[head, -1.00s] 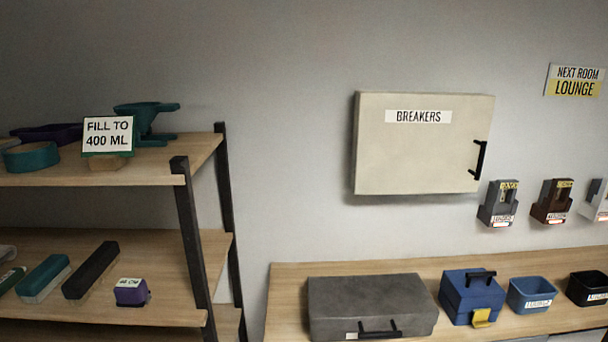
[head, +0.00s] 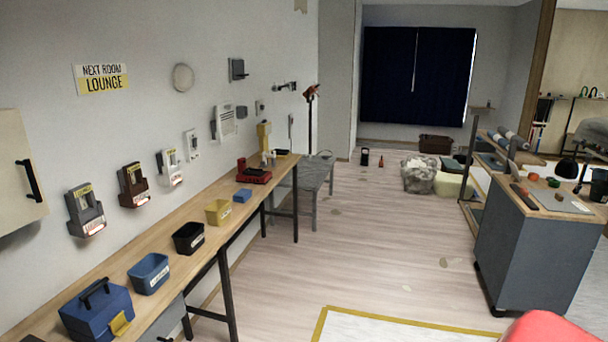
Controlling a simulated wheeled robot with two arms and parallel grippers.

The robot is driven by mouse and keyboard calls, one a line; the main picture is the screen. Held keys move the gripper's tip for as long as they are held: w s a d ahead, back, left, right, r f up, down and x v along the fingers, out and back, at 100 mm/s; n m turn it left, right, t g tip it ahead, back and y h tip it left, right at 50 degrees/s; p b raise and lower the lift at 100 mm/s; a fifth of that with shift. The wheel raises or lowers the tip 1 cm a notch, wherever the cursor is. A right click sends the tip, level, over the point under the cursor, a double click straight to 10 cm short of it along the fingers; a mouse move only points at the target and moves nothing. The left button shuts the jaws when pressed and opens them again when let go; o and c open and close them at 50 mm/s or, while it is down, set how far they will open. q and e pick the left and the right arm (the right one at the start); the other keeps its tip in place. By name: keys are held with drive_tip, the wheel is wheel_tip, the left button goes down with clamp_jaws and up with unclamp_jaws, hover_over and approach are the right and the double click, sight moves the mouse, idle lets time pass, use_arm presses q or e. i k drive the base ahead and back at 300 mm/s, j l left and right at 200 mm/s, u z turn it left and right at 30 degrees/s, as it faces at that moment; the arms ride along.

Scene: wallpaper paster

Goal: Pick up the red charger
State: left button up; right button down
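A low red and black object (head: 254,176) lies toward the far end of the long wooden wall bench (head: 190,212). It may be the red charger, but it is too small to tell. A small upright red thing (head: 241,164) stands just behind it. Neither of my grippers is in view.
Along the bench stand a blue toolbox (head: 97,306), a blue bin (head: 149,273), a black bin (head: 188,238) and a yellow bin (head: 218,212). A grey cabinet (head: 530,250) stands at right. A red rounded thing (head: 552,328) shows bottom right.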

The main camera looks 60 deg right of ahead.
sight(249, 175)
drive_tip(key=z, duration=1.55)
drive_tip(key=i+l+u, duration=0.3)
drive_tip(key=i+l, duration=0.55)
drive_tip(key=i, duration=0.35)
drive_tip(key=i+l+u, duration=0.3)
drive_tip(key=i+l, duration=0.85)
